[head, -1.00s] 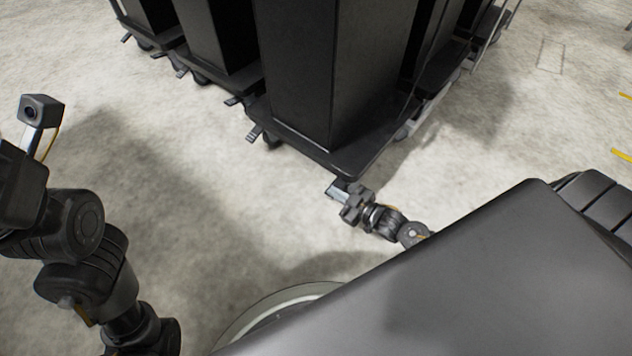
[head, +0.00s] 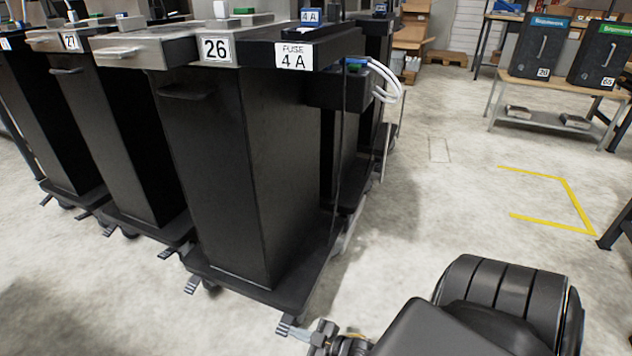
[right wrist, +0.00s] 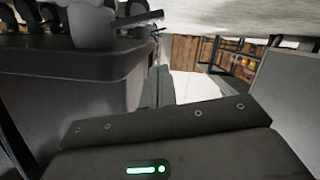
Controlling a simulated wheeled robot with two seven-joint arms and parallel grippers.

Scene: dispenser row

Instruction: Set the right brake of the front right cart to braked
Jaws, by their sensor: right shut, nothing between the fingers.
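The front right cart (head: 225,170) is a tall black body on a low base, with labels 26 and FUSE 4 A on top. Its right brake pedal (head: 286,325) is a small grey ridged tab at the base's near right corner. Its left brake pedal (head: 192,284) sticks out farther left. My right gripper (head: 312,335) is shut and empty, low beside the right pedal; I cannot tell whether they touch. Its closed fingers (right wrist: 157,88) show in the right wrist view. I cannot tell the right pedal's setting. My left gripper is out of view.
More black carts (head: 115,130) stand in a row to the left, with others behind. White cables (head: 385,80) hang at the cart's right side. Open floor with yellow tape (head: 545,178) lies to the right. A bench (head: 560,88) with black boxes stands at the far right.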

